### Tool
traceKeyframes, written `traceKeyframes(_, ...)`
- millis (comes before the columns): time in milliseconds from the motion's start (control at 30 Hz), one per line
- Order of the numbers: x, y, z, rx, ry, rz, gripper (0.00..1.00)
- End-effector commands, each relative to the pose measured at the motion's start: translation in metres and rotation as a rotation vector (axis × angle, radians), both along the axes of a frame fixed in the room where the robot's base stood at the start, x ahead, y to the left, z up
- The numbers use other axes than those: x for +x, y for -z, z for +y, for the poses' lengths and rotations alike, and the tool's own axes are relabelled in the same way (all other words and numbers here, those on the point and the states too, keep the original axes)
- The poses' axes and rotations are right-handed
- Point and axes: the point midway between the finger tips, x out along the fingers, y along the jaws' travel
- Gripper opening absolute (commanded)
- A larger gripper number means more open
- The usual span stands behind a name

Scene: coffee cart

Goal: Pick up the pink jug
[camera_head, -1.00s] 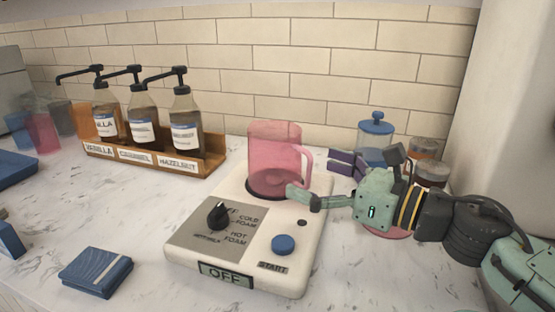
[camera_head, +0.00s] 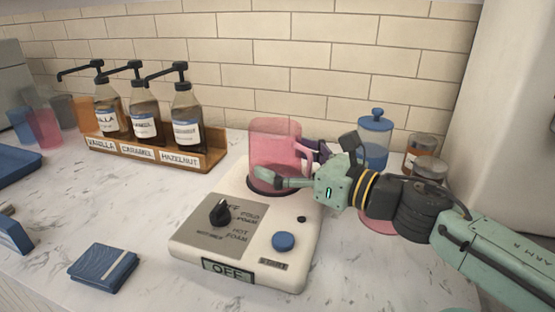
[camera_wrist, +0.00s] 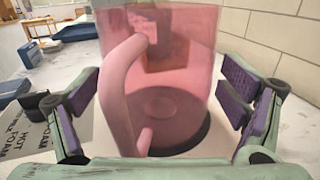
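The pink jug (camera_head: 272,146) is see-through and stands upright on the round dark pad of the white frother machine (camera_head: 190,252). Its handle faces my gripper. In the wrist view the jug (camera_wrist: 185,75) fills the middle, with its handle (camera_wrist: 118,95) toward the camera. My gripper (camera_head: 290,165) is at the jug's right side with its fingers spread. In the wrist view my gripper (camera_wrist: 158,95) is open, one purple-padded finger on each side of the handle and the jug's near part. I see no finger closed on it.
A syrup rack (camera_head: 150,157) with pump bottles stands at the back left. A blue-lidded jar (camera_head: 374,140) and a brown jar (camera_head: 420,150) stand behind my arm. A blue folded cloth (camera_head: 103,267) lies at the front left. The tiled wall (camera_head: 330,70) is close behind.

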Motion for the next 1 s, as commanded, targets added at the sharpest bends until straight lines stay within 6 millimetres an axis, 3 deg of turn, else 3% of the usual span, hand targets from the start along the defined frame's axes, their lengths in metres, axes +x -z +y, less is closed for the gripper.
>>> traceKeyframes(767, 0.0, -0.0002, -0.0004, 0.001, 0.001, 0.001, 0.35)
traceKeyframes(1000, 0.0001, -0.0011, -0.0004, 0.001, 0.0, -0.001, 0.34)
